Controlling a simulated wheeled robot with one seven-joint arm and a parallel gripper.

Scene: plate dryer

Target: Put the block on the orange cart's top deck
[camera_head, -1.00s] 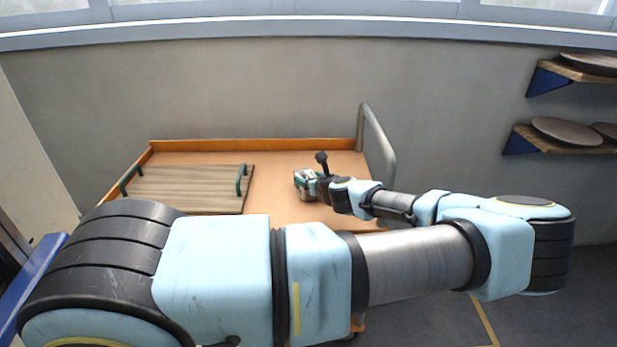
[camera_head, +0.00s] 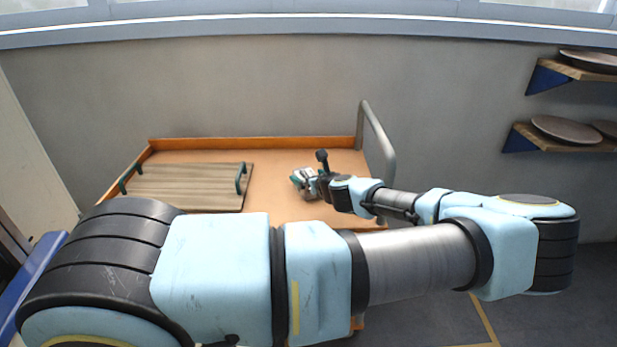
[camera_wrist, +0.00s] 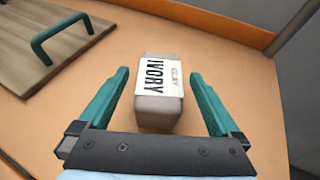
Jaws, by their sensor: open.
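The block (camera_wrist: 160,106) is a beige-grey piece with a white label reading "IVORY" and "CLAY". It rests on the orange top deck of the cart (camera_wrist: 237,90), which also shows in the head view (camera_head: 275,165). My gripper (camera_wrist: 159,73) is open, with its two green fingers on either side of the block and a visible gap on each side. In the head view my gripper (camera_head: 304,184) is low over the right part of the deck, and the block there is small and partly hidden by it.
A wooden tray (camera_head: 190,190) with green handles lies on the deck's left part. A raised orange edge (camera_head: 250,143) runs along the back, and a grey handle rail (camera_head: 380,140) stands at the right. Wall shelves with plates (camera_head: 566,130) are at the right.

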